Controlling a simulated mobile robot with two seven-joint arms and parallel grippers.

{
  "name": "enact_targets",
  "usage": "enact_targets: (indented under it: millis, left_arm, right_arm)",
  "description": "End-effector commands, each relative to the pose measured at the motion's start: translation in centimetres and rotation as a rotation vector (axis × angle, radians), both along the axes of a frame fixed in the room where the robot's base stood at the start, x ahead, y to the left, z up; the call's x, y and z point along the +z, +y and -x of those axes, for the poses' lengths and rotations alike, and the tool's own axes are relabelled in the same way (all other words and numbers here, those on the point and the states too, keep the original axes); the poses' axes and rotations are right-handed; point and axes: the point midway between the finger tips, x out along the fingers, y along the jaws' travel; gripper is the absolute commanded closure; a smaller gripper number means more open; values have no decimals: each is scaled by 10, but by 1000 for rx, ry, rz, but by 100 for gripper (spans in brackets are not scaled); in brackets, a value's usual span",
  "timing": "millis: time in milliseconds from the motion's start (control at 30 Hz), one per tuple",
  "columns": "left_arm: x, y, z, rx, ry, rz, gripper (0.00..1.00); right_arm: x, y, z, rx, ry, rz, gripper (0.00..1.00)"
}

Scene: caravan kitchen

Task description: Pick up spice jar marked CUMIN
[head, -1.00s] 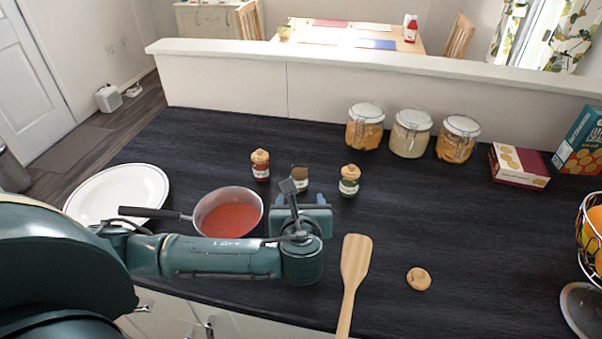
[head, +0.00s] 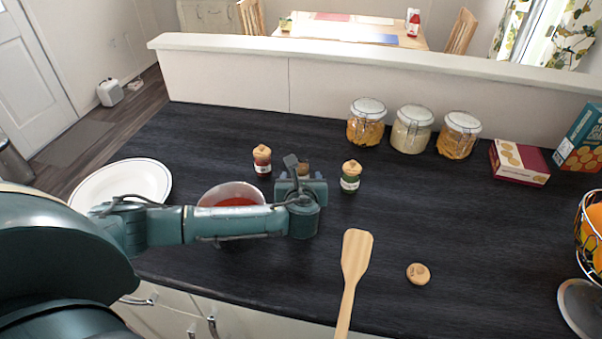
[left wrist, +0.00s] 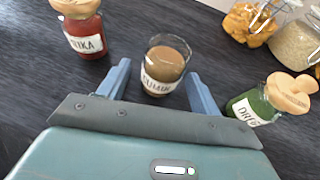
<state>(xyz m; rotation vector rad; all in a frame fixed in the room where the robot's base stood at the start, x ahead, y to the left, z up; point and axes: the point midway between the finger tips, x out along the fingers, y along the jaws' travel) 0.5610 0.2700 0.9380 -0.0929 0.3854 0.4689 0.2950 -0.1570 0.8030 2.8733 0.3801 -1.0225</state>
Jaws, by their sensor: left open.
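The CUMIN jar (left wrist: 164,68) is a small glass jar of brown powder with a white label and no lid. It stands upright on the counter. In the head view only its top (head: 303,167) shows behind my left gripper (head: 300,182). In the left wrist view my left gripper (left wrist: 158,75) is open, with one finger on each side of the jar's lower part. Gaps show between fingers and jar. A red jar marked "...RIKA" (left wrist: 85,38) stands to its left, and a green jar with a cork lid (left wrist: 255,108) to its right.
A wooden spatula (head: 354,262) and a round tan disc (head: 418,274) lie in front. Lidded jars (head: 411,130) stand at the back.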

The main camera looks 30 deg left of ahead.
Motion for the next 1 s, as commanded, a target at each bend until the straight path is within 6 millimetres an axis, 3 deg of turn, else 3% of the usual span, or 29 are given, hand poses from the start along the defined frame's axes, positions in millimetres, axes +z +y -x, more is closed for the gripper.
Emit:
enact_targets:
  millis: [67, 667, 1000]
  left_arm:
    - [0, 0, 0, 0, 0, 0, 36]
    - [0, 0, 0, 0, 0, 0, 84]
    - [9, 0, 0, 2, -3, 2, 86]
  right_arm:
    - [0, 0, 0, 1, 0, 1, 64]
    - [1, 0, -1, 1, -4, 0, 64]
    - [0, 0, -1, 0, -4, -1, 64]
